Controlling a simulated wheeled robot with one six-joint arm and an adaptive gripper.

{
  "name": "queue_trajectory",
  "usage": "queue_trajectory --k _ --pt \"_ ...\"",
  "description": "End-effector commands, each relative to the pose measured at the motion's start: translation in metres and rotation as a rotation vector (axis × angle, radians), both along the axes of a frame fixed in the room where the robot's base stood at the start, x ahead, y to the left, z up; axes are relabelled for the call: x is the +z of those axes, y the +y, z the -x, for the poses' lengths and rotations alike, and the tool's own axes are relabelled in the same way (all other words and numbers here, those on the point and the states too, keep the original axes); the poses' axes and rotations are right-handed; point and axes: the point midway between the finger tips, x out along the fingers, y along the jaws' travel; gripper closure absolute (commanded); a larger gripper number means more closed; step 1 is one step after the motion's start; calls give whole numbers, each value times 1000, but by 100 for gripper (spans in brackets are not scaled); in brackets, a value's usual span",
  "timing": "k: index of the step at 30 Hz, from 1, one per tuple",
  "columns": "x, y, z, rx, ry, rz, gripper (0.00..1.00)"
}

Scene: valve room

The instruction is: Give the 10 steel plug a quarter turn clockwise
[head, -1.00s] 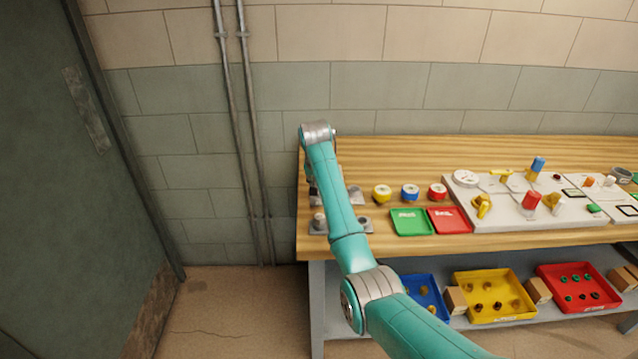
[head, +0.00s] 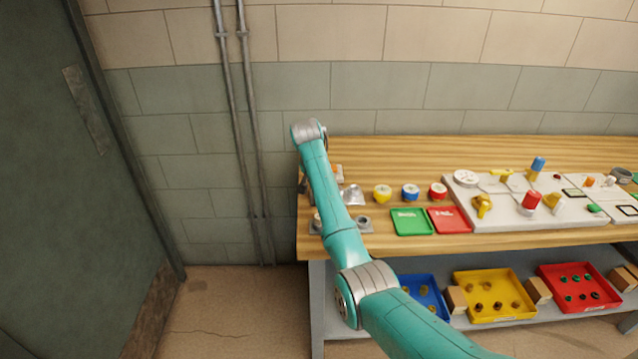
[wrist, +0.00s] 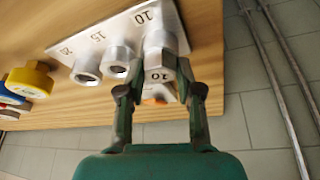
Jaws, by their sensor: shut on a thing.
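In the wrist view a pale metal plate (wrist: 182,30) carries the marks 20, 15 and 10. The steel plug (wrist: 157,62) with a 10 on its face is at the plate's 10 end. My gripper (wrist: 160,90) is shut on this plug, one finger on each side. The plug is in line with the 10 place; how deep it sits there I cannot tell. Two round steel sockets, at 15 (wrist: 118,60) and 20 (wrist: 86,68), stand beside it. In the head view my arm hides the gripper and plug.
Yellow (head: 382,193), blue (head: 410,191) and red (head: 437,191) round pieces stand to the right on the wooden bench (head: 420,155). Green (head: 411,222) and red (head: 450,219) trays lie before them. A light panel with valves (head: 500,212) is farther right. The wall (head: 380,90) is behind.

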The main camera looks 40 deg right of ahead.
Motion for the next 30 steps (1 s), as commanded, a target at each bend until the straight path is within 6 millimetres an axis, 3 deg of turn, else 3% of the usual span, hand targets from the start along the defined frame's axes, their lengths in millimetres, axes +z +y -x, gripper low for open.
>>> queue_trajectory --k 12,21,30 --pt "-7 -1 3 -6 11 -3 100" --pt "-7 -1 1 -230 11 -2 100" --pt "-8 -1 2 -263 11 -3 100"
